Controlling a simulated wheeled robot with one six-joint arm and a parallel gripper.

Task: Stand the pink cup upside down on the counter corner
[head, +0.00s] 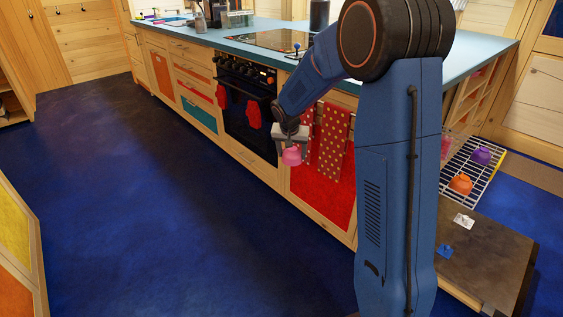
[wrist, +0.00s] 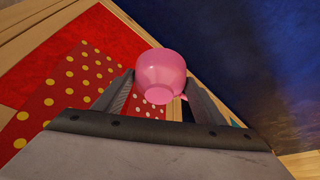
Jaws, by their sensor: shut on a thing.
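The pink cup (head: 292,155) hangs in the air in front of the counter's cabinet fronts, below counter height. My gripper (head: 291,142) is shut on it from above. In the wrist view the pink cup (wrist: 161,72) sits between my two fingers (wrist: 158,92), with its rounded outside toward the camera and a small handle at its lower right. Which way its opening faces is hard to tell. The blue counter top (head: 455,58) runs along the back to a corner at the right, partly hidden behind my arm.
A wire rack (head: 473,171) at the right holds an orange cup (head: 461,184) and a purple cup (head: 481,155). A red spotted towel (head: 333,137) hangs by the oven (head: 247,105). A black hob (head: 272,41) lies in the counter. The blue floor (head: 150,190) at left is clear.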

